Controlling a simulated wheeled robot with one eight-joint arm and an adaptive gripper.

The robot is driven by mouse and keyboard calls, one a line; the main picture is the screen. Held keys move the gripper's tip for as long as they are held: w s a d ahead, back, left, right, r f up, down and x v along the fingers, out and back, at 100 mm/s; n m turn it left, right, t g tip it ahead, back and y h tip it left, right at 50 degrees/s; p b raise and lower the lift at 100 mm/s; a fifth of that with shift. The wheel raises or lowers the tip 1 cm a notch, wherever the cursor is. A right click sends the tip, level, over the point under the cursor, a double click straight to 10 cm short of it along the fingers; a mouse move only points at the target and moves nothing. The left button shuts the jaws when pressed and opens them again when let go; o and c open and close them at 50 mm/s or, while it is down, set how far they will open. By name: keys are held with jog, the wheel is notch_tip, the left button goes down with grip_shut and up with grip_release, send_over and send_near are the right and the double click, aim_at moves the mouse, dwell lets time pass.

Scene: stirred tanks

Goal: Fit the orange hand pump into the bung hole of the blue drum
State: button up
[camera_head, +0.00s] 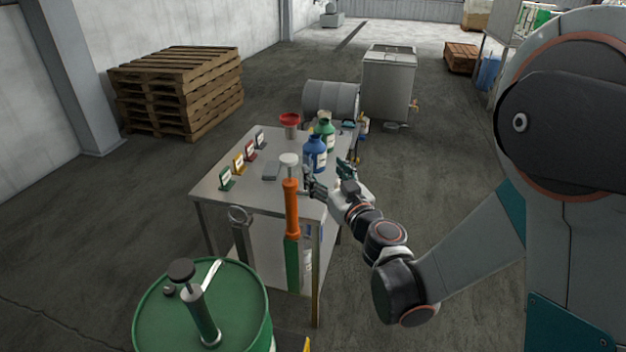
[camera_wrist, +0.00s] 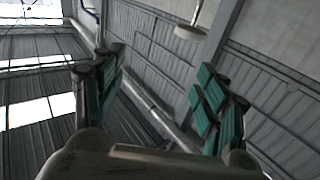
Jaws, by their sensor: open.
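The orange hand pump (camera_head: 291,210) stands upright at the table's near edge, with a pale round top and a green lower part. My gripper (camera_head: 326,175) is just right of the pump's upper part, with its fingers spread and nothing seen between them. I cannot tell whether a finger touches the pump. In the wrist view the open fingers (camera_wrist: 160,78) point towards the roof, and a pale disc on a thin rod shows above them. A small blue shape (camera_head: 489,72) at the back right may be the blue drum; no bung hole is visible.
The metal table (camera_head: 225,190) holds blue and green bottles (camera_head: 315,152), a red-topped container (camera_head: 289,122) and several coloured tags. A green drum (camera_head: 150,318) with a dark-handled pump stands at the front left. Pallets (camera_head: 178,90) are stacked behind. The floor left of the table is clear.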

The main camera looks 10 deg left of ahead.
aim_at(288, 157)
jog(key=shift+n+g+y, duration=0.5)
jog(key=shift+y, duration=0.1)
jog(key=w+a+f+b, duration=0.1)
jog(key=w+a, duration=0.2)
jog(key=w+a+b, duration=0.1)
jog(key=w+a, duration=0.2)
jog(key=a, duration=0.1)
jog(key=w+a+f, duration=0.1)
jog(key=w+a, duration=0.2)
jog(key=a, duration=0.1)
jog(key=shift+w+a+f+b, duration=0.1)
jog(key=shift+w+f+b, duration=0.1)
jog(key=shift+f+b, duration=0.2)
jog(key=shift+w+a+r, duration=0.1)
jog(key=shift+c, duration=0.2)
jog(key=c, duration=1.4)
jog(key=o, duration=0.7)
jog(key=c, duration=0.3)
jog(key=shift+r+p, duration=0.85)
jog(key=shift+r, duration=0.7)
